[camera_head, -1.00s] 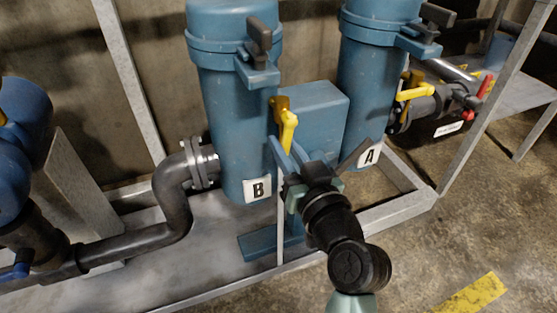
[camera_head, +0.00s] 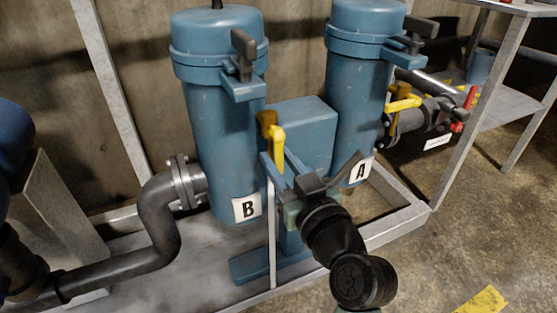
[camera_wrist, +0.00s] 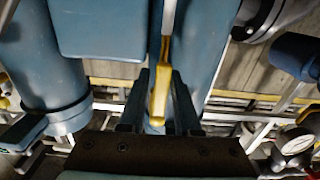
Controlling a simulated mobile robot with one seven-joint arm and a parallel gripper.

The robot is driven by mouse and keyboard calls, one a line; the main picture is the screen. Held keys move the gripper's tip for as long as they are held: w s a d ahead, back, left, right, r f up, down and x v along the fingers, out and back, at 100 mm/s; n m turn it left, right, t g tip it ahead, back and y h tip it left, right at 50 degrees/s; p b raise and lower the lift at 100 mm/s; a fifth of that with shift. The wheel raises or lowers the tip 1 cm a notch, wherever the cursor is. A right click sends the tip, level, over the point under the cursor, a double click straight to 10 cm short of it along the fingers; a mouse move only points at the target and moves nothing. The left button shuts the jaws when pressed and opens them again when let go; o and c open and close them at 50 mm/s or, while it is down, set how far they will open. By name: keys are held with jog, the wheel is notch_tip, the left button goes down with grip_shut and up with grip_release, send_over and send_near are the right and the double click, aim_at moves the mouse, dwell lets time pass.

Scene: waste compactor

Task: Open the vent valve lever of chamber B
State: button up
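Chamber B is the blue upright cylinder (camera_head: 222,130) with a white "B" plate, left of centre in the head view. A yellow lever (camera_head: 277,145) stands roughly upright by its right side. The lever also shows in the wrist view (camera_wrist: 159,98), pointing toward my gripper. My gripper (camera_wrist: 160,82) is open, with one dark finger on each side of the lever's end. I cannot tell whether either finger touches it. In the head view my gripper (camera_head: 290,168) is just below the lever, and its body hides what lies behind it.
Chamber A (camera_head: 358,110), a similar cylinder, stands to the right with its own yellow lever (camera_head: 403,104) and a red handle (camera_head: 464,108). A blue box (camera_head: 303,130) sits between the chambers. A dark pipe (camera_head: 160,225) and metal frame posts surround them.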

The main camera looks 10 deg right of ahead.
jog(key=shift+o, duration=1.1)
jog(key=shift+s, duration=0.1)
jog(key=p+v, duration=0.3)
jog(key=v, duration=0.9)
jog(key=shift+s, duration=0.4)
jog(key=shift+d, duration=0.1)
